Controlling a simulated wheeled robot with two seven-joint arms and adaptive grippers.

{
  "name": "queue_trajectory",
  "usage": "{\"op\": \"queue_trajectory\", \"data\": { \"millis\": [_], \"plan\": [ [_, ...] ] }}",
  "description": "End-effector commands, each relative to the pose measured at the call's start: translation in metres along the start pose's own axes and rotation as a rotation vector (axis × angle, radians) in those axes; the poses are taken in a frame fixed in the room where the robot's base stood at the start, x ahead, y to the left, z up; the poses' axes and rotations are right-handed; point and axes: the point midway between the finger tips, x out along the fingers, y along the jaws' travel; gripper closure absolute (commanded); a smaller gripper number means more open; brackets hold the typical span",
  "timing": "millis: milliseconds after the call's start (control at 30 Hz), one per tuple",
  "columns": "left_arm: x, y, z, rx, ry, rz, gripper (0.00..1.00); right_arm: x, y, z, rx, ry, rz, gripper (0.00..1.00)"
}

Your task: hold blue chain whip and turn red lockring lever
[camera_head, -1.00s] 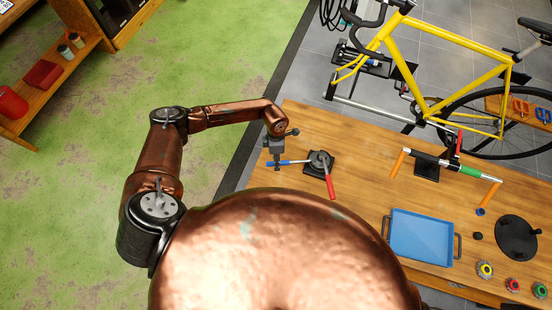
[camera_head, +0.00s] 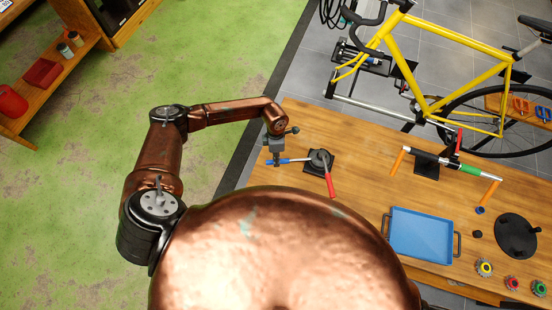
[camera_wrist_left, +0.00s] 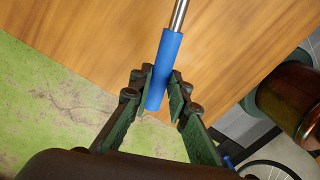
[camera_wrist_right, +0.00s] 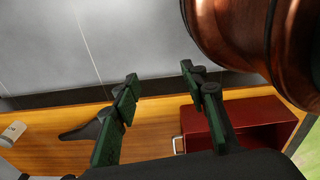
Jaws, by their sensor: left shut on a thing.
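The chain whip with a blue handle (camera_head: 291,160) lies at the left part of the workbench, its handle pointing left. My left gripper (camera_head: 276,163) is shut on the blue handle, which also shows between its fingers in the left wrist view (camera_wrist_left: 163,75). The red lockring lever (camera_head: 329,184) points down and right from the dark round part on a black base (camera_head: 320,164). Nothing touches the lever. My right gripper (camera_wrist_right: 165,85) is open and empty in the right wrist view; in the head view it is hidden.
A blue tray (camera_head: 420,235) sits on the workbench (camera_head: 360,130). A stand with orange handles (camera_head: 397,163) is behind it. A black disc (camera_head: 517,236) and several coloured-ring parts are at the right. A yellow bicycle (camera_head: 440,90) stands behind the bench. The right wrist view shows a red box (camera_wrist_right: 250,125).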

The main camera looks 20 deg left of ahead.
Motion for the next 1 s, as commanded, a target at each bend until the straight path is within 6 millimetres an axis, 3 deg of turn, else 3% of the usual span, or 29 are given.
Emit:
{"op": "queue_trajectory", "data": {
  "millis": [300, 467, 567, 667, 800, 1000],
  "plan": [
    [0.0, 0.001, 0.0, -0.001, 0.0, 0.001, 1.0, 0.0, 0.003, 0.001, -0.001, 0.0, 0.003, 0.66],
    [0.0, 0.001, 0.0, -0.001, 0.0, 0.001, 1.0, -0.006, 0.036, -0.009, 0.02, 0.071, 0.034, 0.66],
    [0.0, 0.001, 0.0, -0.001, 0.0, 0.001, 1.0, -0.019, 0.086, -0.026, 0.051, 0.194, 0.089, 0.66],
    [0.0, 0.001, 0.0, -0.001, 0.0, 0.001, 1.0, -0.049, 0.156, -0.05, 0.078, 0.363, 0.178, 0.66],
    [0.0, 0.001, 0.0, -0.001, 0.0, 0.001, 1.0, -0.111, 0.254, -0.08, 0.092, 0.601, 0.328, 0.66],
    [-0.001, 0.001, 0.0, -0.001, 0.0, 0.001, 1.0, -0.226, 0.368, -0.107, 0.068, 0.903, 0.556, 0.66]
  ]
}}
